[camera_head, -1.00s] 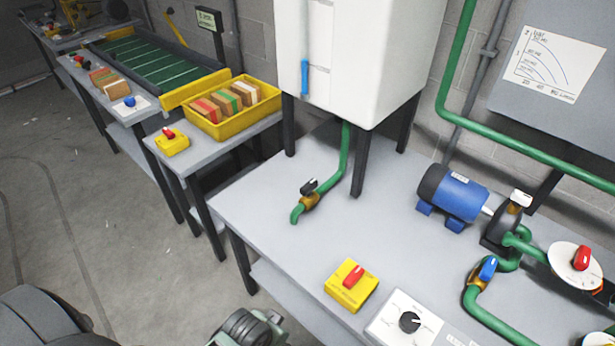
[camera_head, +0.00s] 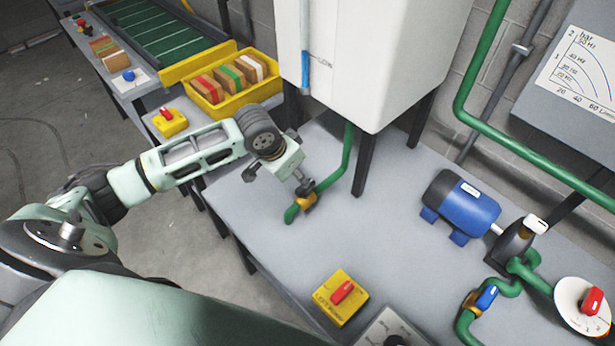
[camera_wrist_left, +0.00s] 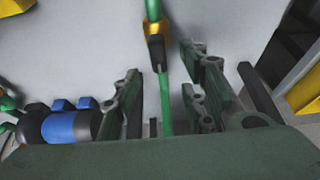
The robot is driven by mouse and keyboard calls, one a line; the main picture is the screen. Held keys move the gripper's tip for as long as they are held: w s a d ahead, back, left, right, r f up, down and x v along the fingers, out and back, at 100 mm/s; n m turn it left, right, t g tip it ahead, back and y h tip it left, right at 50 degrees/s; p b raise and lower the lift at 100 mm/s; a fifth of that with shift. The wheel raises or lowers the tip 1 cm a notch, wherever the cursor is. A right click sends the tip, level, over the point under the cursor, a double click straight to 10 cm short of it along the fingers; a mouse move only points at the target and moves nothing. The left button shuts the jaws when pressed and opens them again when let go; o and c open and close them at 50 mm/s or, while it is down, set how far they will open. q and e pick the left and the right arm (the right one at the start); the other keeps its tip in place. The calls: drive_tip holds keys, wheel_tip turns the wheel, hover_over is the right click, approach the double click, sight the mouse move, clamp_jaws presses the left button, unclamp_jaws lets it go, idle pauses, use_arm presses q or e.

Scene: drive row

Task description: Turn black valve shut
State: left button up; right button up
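The black valve is a black lever handle (camera_head: 304,186) on a brass body (camera_head: 307,201) in a green pipe, below the white tank. In the left wrist view the black handle (camera_wrist_left: 157,52) shows between the finger lines, with the brass body (camera_wrist_left: 155,27) beyond it. My left gripper (camera_head: 276,158) is just to the left of and above the valve in the head view. In the left wrist view the gripper (camera_wrist_left: 163,75) is open, its fingers spread either side of the handle and pipe; I cannot tell whether they touch. My right gripper is not in view.
The white tank (camera_head: 375,60) on dark legs stands close behind the valve. A blue motor (camera_head: 465,208), a blue-handled valve (camera_head: 486,298) and a yellow box with red switch (camera_head: 340,298) are on the bench. A yellow crate of blocks (camera_head: 235,105) lies to the left.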

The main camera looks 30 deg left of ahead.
sight(305, 190)
use_arm(q)
drive_tip(key=shift+s+x, duration=0.2)
drive_tip(key=shift+x, duration=0.95)
drive_tip(key=x, duration=0.4)
drive_tip(key=shift+d+p, duration=0.1)
drive_tip(key=shift+p, duration=0.25)
drive_tip(key=shift+w+f, duration=0.2)
drive_tip(key=shift+f, duration=0.15)
clamp_jaws()
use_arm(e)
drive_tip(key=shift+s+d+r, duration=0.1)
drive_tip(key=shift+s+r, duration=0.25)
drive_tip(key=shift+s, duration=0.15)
